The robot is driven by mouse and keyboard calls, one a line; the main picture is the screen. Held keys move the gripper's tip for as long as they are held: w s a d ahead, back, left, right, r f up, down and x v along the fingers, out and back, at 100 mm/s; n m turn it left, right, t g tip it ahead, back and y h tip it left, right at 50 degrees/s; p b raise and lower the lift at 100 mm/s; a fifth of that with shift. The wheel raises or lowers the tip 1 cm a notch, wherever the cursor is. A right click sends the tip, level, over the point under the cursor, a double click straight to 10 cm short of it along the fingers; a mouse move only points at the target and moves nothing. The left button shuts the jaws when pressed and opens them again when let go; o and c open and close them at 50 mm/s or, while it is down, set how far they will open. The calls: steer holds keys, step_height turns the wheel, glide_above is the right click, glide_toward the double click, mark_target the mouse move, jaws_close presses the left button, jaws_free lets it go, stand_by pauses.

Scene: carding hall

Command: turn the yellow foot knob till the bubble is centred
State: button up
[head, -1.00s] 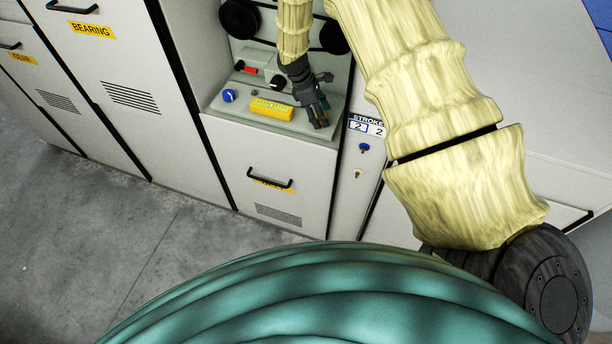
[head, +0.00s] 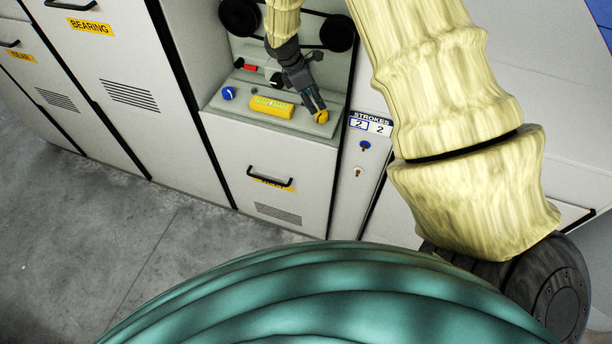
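The yellow foot knob (head: 321,116) is at the right front corner of the grey ledge. My gripper (head: 315,105) reaches down from the upper left, with its fingertips right at the knob's upper side. Whether the fingers touch the knob, and how far apart they are, is too small to tell. The yellow level (head: 271,107) lies on the ledge left of the knob. Its vial faces up, but the bubble cannot be made out.
A blue knob (head: 228,93) stands at the ledge's left end. A red piece (head: 250,68) and a black knob (head: 277,80) are behind the level. Dark pulleys (head: 337,33) are on the back panel. A cabinet with a black handle (head: 271,183) is below the ledge.

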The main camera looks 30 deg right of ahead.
steer(key=s+a+f+m+y+b, duration=0.2)
steer(key=s+a+f+m, duration=0.2)
steer(key=s+a+f, duration=0.3)
steer(key=s+a+f+m+y+b, duration=0.2)
steer(key=s+a+f, duration=0.6)
steer(key=s+f, duration=0.7)
steer(key=shift+f+m+y+b, duration=0.3)
steer(key=shift+f+m+b, duration=0.25)
steer(key=shift+m, duration=0.55)
steer(key=s+a+f+m+b, duration=0.1)
steer(key=s+f+m+b, duration=0.2)
steer(key=s, duration=0.6)
steer(key=s+a+f+m+t+b, duration=0.1)
steer(key=s+f+m+b, duration=0.2)
steer(key=s+f, duration=0.3)
steer(key=s+m, duration=0.1)
steer(key=s, duration=0.2)
steer(key=shift+a+f, duration=0.15)
steer(key=shift+a, duration=0.1)
